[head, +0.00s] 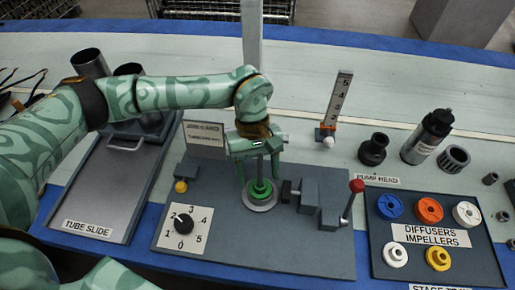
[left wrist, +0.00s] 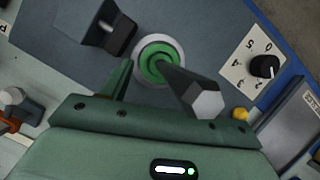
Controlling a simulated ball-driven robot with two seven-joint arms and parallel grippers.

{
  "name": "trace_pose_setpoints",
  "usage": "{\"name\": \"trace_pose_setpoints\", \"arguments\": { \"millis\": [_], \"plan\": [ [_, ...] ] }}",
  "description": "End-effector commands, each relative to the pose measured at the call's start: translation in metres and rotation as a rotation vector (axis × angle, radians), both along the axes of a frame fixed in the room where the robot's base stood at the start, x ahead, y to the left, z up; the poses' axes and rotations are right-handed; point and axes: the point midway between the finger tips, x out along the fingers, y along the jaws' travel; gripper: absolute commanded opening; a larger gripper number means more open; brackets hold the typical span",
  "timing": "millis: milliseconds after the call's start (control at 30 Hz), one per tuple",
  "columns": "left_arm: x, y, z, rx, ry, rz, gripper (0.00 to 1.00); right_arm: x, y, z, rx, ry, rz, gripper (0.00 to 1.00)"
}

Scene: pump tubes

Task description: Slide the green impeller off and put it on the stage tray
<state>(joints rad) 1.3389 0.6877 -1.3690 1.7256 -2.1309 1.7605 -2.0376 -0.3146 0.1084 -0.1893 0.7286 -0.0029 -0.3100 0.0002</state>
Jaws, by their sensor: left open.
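The green impeller (head: 260,189) sits low around an upright hexagonal shaft, over a pale round base on the grey bench plate. In the left wrist view the impeller (left wrist: 160,62) shows as a green ring, with the shaft (left wrist: 203,100) rising toward the camera. My left gripper (head: 259,172) is open above the impeller, its fingers on either side of the shaft; contact cannot be told. The grey stage tray (head: 384,262) at the lower right holds blue (head: 390,206), orange (head: 429,210), white and yellow rings. Its lower right part looks bare. My right gripper is not in view.
A red-knobbed lever (head: 356,186) and grey blocks (head: 309,192) stand right of the shaft. A numbered dial (head: 183,224) and yellow button (head: 181,186) are to its left. A scale post (head: 339,105) and black pump parts (head: 373,150) stand behind.

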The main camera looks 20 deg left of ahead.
Motion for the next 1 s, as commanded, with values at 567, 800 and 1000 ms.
{"name": "trace_pose_setpoints", "arguments": {
  "millis": [567, 800, 1000],
  "plan": [
    [-0.006, -0.005, -0.020, 0.000, -0.001, 0.000, 0.43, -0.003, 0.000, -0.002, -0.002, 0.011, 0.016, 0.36],
    [-0.006, -0.005, -0.020, 0.000, -0.001, 0.000, 0.18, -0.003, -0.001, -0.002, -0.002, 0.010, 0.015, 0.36],
    [-0.006, -0.005, -0.020, 0.000, -0.001, 0.001, 0.15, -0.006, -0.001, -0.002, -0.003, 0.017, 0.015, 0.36]
  ]
}}
